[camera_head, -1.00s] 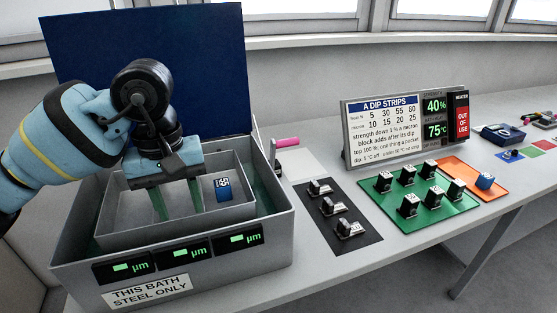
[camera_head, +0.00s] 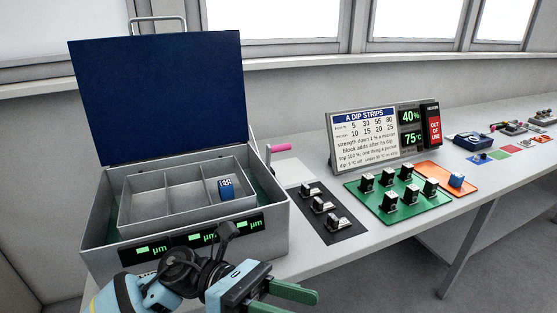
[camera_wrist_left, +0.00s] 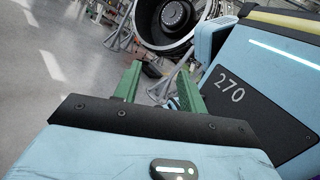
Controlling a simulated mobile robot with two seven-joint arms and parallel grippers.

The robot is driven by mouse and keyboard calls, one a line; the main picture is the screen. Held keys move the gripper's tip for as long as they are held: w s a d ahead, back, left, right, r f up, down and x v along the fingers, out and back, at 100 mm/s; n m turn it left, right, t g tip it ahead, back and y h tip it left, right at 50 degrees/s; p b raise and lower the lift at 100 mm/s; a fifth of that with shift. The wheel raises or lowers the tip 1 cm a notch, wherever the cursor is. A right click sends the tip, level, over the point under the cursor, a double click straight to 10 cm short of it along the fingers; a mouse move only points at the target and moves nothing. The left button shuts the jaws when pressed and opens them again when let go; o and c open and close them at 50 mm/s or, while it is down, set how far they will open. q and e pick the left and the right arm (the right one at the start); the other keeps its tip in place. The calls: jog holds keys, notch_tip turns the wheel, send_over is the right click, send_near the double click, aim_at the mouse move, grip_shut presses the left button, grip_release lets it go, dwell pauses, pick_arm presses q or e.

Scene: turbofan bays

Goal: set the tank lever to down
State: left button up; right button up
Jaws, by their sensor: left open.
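The grey bath tank (camera_head: 180,262) stands at the left with its blue lid (camera_head: 155,100) raised. A pink grip (camera_head: 281,147) sticks out beside the tank's right rear corner; it seems to be the lever's handle, lying about level, and its base is hidden. My left gripper (camera_head: 300,302) is low at the front, right of the tank's front face, open and empty, apart from the pink grip. Its green fingers also show in the left wrist view (camera_wrist_left: 160,90). My right gripper is not in view.
A divided tray (camera_head: 150,222) sits in the tank, with a blue block (camera_head: 226,188) in its right compartment. A black panel (camera_head: 338,231) with several switches, a green mat (camera_head: 398,212) with several blocks and a sign (camera_head: 375,140) stand to the right.

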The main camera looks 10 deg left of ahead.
pick_arm(q)
jog(key=w+a+f+n+t+y, duration=0.35)
jog(key=f+n+t, duration=0.6)
jog(key=n, duration=0.85)
jog(key=w+a+f+n+t+y, duration=0.2)
jog(key=a+f+n+t+y, duration=0.35)
jog(key=n+t, duration=0.95)
jog(key=s+a+f+n+g+y, duration=0.4)
jog(key=s+f+n, duration=0.4)
jog(key=s+f, duration=0.2)
jog(key=s+a+f+n+g+y, duration=0.4)
jog(key=s+f+n, duration=0.5)
jog(key=f, duration=0.5)
jog(key=s+g, duration=0.1)
jog(key=g, duration=0.1)
jog(key=shift+s+g, duration=0.3)
jog(key=shift+g, duration=0.05)
jog(key=shift+s+a+f+n, duration=0.15)
jog(key=shift+s+f+n, duration=0.1)
jog(key=shift+s+n, duration=0.05)
jog(key=shift+c, duration=0.5)
jog(key=shift+s+a+y, duration=0.1)
jog(key=shift+y, duration=0.2)
